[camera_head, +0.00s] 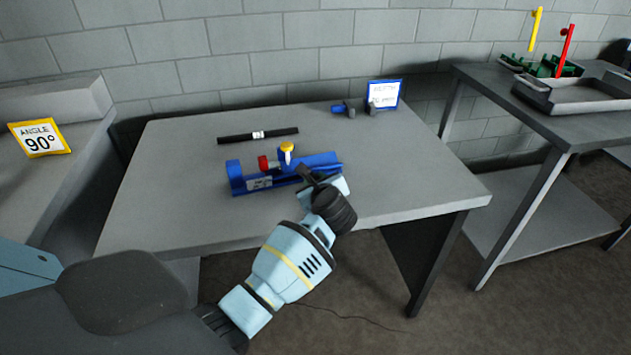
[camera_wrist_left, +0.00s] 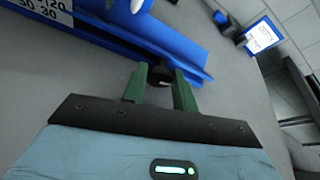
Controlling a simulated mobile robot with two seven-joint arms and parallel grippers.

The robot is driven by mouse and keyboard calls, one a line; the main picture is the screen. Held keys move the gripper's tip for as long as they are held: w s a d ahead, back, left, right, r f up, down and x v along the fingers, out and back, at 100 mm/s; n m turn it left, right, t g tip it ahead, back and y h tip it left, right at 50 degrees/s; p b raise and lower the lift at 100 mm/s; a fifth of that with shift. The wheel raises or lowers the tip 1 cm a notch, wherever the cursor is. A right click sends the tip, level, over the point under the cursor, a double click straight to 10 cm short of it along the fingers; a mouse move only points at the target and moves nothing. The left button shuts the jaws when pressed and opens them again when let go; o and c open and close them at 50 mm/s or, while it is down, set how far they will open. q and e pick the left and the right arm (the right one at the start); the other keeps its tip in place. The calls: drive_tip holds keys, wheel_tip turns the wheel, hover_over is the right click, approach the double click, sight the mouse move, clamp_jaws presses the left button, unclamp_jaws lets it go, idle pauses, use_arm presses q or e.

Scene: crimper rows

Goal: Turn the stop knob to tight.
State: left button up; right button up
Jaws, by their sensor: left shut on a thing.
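The blue fixture (camera_head: 322,161) lies on the grey table; it also shows in the left wrist view (camera_wrist_left: 178,42). It carries a white scale label, a red block (camera_head: 263,162) and an upright post with a yellow top (camera_head: 287,147). A small black knob (camera_wrist_left: 160,76) stands out from its near side. My left gripper (camera_head: 316,181) is at the fixture's near right. In the left wrist view, its green fingers (camera_wrist_left: 159,90) are shut on the black knob, one on each side. The knob's turn cannot be read. My right gripper is not in view.
A black bar (camera_head: 258,135) with a white label lies behind the fixture. Small blue and grey parts (camera_head: 343,108) stand beside a blue-framed sign (camera_head: 384,95) at the back. A yellow "ANGLE 90°" sign (camera_head: 40,138) is at left. A grey tray (camera_head: 575,94) sits on the right bench.

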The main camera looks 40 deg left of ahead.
use_arm(q)
drive_tip(key=shift+d+r, duration=0.1)
drive_tip(key=shift+w+m+g+y+p, duration=0.1)
drive_tip(key=shift+m+g+y+p, duration=0.2)
drive_tip(key=shift+m+g+p, duration=0.35)
drive_tip(key=shift+m, duration=0.55)
drive_tip(key=o, duration=0.7)
drive_tip(key=shift+d+g, duration=0.1)
drive_tip(key=shift+g, duration=0.15)
